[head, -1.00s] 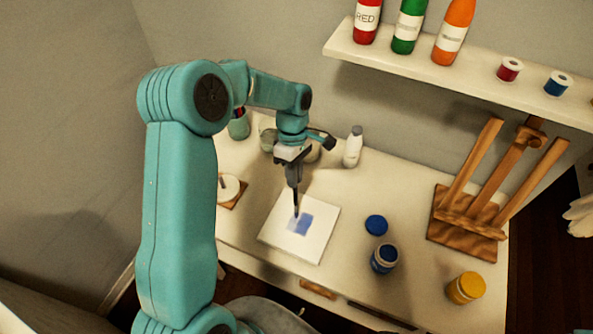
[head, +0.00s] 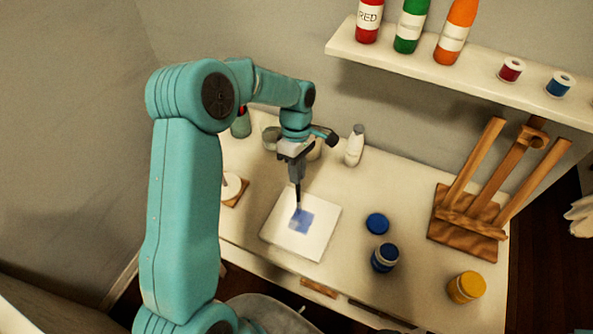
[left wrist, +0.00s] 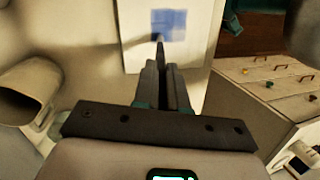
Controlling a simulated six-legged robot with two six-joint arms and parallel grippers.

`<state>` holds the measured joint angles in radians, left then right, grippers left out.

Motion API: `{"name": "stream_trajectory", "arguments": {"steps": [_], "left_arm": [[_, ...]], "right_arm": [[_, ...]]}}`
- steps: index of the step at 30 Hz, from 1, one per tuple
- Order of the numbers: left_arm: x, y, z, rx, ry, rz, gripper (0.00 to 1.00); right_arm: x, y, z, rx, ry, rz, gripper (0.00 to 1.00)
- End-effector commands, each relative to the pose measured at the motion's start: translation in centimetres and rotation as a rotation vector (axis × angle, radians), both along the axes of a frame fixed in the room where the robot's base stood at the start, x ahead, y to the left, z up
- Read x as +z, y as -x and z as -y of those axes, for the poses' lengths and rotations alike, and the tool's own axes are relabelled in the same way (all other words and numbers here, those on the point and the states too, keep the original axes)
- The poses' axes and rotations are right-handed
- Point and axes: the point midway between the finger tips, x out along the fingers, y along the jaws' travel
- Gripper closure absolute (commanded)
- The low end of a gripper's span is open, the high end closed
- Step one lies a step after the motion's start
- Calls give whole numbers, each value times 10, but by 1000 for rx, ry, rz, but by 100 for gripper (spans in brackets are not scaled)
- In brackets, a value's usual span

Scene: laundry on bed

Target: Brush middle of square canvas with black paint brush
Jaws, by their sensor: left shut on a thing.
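The square white canvas (head: 280,236) lies flat on the desk in the head view, with a blue paint patch (head: 303,221) near its middle. The canvas also shows at the top of the left wrist view (left wrist: 133,48), with the blue patch (left wrist: 170,24). My left gripper (head: 297,178) is above the canvas, shut on the black paint brush (head: 298,196). The brush points down, its tip at the upper left part of the blue patch; I cannot tell whether it touches. In the left wrist view the brush (left wrist: 160,50) sticks out past the fingers. My right gripper is not in view.
An open blue paint jar (head: 385,258), a blue lid (head: 377,223) and a yellow jar (head: 466,287) stand right of the canvas. A white bottle (head: 354,147) stands behind. A wooden easel (head: 470,215) is at the right. A shelf (head: 430,72) with bottles hangs above.

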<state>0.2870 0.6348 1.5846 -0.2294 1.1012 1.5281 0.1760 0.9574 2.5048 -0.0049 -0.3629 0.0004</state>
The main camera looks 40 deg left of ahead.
Motion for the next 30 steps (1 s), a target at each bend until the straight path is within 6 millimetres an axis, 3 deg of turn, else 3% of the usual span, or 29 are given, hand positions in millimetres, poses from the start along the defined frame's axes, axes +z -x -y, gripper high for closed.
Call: {"name": "stream_trajectory", "arguments": {"steps": [5, 16, 30], "left_arm": [[-1, -10, -2, 1, 0, 0, 100], [3, -11, -3, 0, 0, 1, 100], [54, -11, -3, 0, 0, 1, 100]], "right_arm": [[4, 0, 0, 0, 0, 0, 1], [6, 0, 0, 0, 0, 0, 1], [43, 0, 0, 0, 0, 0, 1]]}}
